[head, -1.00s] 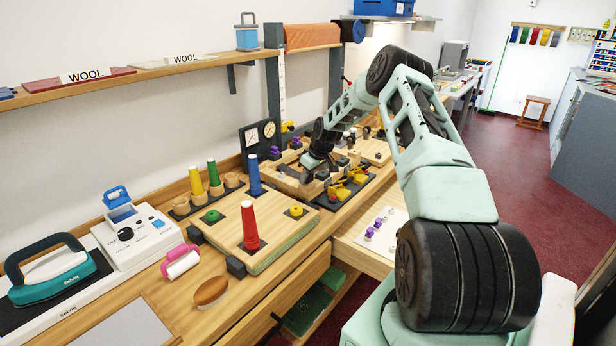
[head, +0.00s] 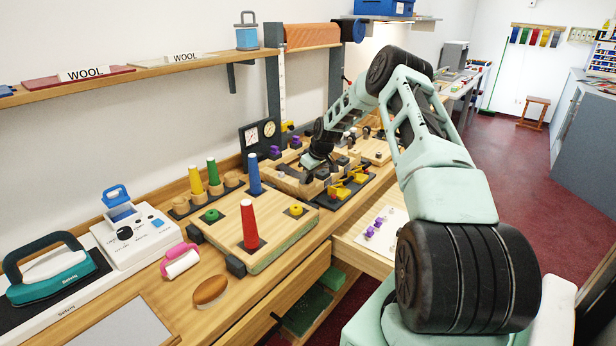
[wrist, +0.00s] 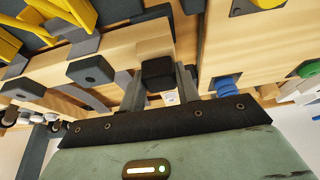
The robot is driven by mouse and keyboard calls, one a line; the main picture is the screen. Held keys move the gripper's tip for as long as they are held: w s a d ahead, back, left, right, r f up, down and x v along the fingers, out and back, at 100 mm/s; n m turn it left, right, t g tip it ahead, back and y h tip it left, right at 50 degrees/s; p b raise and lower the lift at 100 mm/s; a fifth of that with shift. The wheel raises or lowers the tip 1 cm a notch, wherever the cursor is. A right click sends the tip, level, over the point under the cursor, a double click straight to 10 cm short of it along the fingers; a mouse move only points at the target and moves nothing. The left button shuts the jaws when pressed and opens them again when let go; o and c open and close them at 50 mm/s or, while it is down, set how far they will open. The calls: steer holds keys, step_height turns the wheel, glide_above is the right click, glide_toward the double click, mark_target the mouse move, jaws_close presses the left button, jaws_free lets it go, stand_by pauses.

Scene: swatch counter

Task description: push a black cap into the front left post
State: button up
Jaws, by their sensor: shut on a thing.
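My gripper (wrist: 160,88) is shut on a black cap (wrist: 158,74) in the wrist view, with one finger on each side of it. A pale wooden post (wrist: 154,46) stands right against the cap; I cannot tell how far the cap is in it. Another black cap (wrist: 91,69) sits on the wooden frame to the left. In the head view my gripper (head: 309,172) is low over the wooden frame (head: 284,184) on the counter, and the held cap is too small to make out there.
Yellow clamps (head: 345,186) stand on a dark base just right of the frame. A gauge box (head: 260,135) stands behind. An open drawer (head: 368,240) juts out in front.

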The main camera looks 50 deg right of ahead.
steer(key=shift+f, duration=0.2)
steer(key=o, duration=1)
steer(key=shift+f, duration=0.1)
steer(key=shift+o, duration=0.2)
steer(key=shift+a, duration=0.15)
steer(key=shift+a+f, duration=0.1)
steer(key=shift+a, duration=0.1)
steer(key=shift+c, duration=0.4)
steer(key=shift+o, duration=0.9)
steer(key=shift+r, duration=0.5)
steer(key=shift+d+r+p, duration=0.2)
steer(key=shift+r+p, duration=0.4)
steer(key=shift+r, duration=0.8)
steer(key=shift+d+r+p, duration=0.15)
steer(key=shift+r+p, duration=0.45)
steer(key=shift+r, duration=0.75)
